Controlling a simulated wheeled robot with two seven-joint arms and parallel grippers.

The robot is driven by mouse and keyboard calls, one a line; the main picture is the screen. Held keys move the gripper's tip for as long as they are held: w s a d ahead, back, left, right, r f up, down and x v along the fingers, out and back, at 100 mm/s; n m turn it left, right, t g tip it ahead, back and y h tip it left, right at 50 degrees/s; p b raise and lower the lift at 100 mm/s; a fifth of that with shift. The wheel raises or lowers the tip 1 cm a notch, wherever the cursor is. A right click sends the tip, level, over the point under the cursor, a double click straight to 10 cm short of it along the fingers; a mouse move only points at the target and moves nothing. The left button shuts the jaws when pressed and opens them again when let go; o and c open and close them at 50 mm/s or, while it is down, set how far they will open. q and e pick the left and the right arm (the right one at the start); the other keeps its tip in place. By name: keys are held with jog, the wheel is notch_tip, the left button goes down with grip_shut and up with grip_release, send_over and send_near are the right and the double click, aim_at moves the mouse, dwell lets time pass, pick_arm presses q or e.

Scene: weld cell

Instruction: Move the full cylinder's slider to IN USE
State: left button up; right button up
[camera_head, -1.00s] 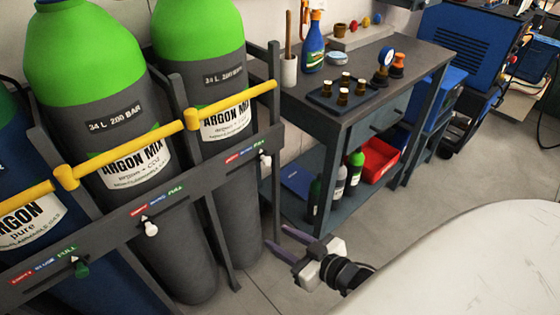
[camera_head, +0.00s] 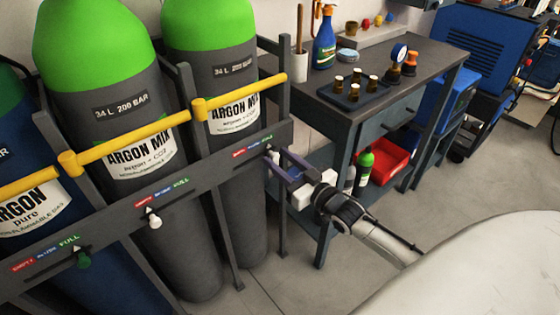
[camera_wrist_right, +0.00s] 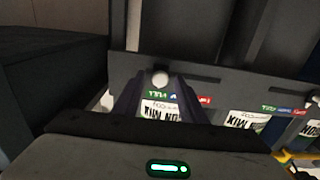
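The right argon mix cylinder (camera_head: 240,165) stands behind the grey rack rail (camera_head: 205,170). Its white slider knob (camera_wrist_right: 160,77) is under the green FULL end of its red-blue-green label (camera_head: 253,146). My right gripper (camera_head: 272,158) is at this knob, fingers open. In the right wrist view the knob shows between and just beyond the fingertips; I cannot tell whether they touch it. The middle cylinder's white knob (camera_head: 155,221) is near red EMPTY. The left blue cylinder's green knob (camera_head: 83,260) is near green FULL. My left gripper is not in view.
A yellow bar (camera_head: 135,140) runs across the cylinders above the rail. A grey workbench (camera_head: 345,110) with a tray, bottles and a red bin (camera_head: 385,162) stands right of the rack, close to my right gripper. The floor in front is clear.

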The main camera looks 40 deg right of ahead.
aim_at(255, 157)
jog(key=shift+w, duration=0.15)
grip_shut()
jog(key=a+p, duration=0.1)
jog(key=a, duration=0.3)
jog(key=shift+s+a+p, duration=0.2)
jog(key=shift+p, duration=0.2)
jog(key=shift+a, duration=0.2)
grip_release()
jog(key=shift+d, duration=0.1)
jog(key=shift+s, duration=0.1)
